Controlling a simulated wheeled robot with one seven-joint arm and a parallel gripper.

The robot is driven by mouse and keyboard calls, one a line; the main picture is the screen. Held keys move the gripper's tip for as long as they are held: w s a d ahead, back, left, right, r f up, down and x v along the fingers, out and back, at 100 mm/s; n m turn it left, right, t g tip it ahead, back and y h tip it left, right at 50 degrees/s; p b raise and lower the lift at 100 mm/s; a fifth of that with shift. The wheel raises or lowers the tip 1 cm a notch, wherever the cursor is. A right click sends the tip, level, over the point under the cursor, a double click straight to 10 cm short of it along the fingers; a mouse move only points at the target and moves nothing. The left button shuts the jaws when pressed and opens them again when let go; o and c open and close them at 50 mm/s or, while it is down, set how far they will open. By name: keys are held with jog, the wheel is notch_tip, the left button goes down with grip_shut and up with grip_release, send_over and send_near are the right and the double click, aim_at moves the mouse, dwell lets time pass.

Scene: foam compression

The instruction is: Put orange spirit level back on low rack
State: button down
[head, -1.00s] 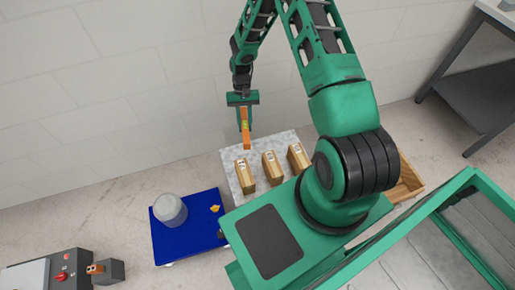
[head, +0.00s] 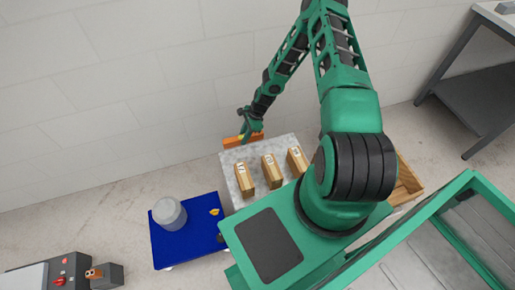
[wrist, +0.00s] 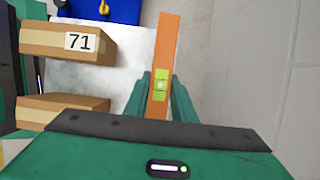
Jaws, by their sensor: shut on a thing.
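The orange spirit level (head: 231,142) is held in my gripper (head: 246,135) near the back edge of the grey speckled slab (head: 280,148). In the wrist view the level (wrist: 165,50) runs lengthwise between the two green fingers of my gripper (wrist: 160,95), with its yellow-green vial between them. The fingers are shut on it. In the head view my gripper and arm hide part of the level. I cannot tell whether the level touches the slab. I cannot pick out the low rack with certainty.
Several wooden blocks with number labels, one reading 71 (wrist: 70,42), stand on the slab in front of the level. A blue platform (head: 188,240) with a grey cylinder (head: 168,213) is at left. A white wall (head: 110,100) rises close behind.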

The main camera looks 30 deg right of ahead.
aim_at(262, 138)
jog(key=s+d+f, duration=0.1)
jog(key=d, duration=0.1)
jog(key=d+f, duration=0.2)
jog(key=d, duration=0.1)
jog(key=s+d+f, duration=0.1)
jog(key=d+f, duration=0.1)
jog(key=d, duration=0.1)
jog(key=shift+s+f, duration=0.1)
jog(key=shift+s, duration=0.2)
jog(key=shift+f, duration=1.95)
jog(key=c, duration=1.5)
grip_release()
jog(key=v, duration=1.2)
jog(key=shift+s+r, duration=0.1)
jog(key=shift+r, duration=0.05)
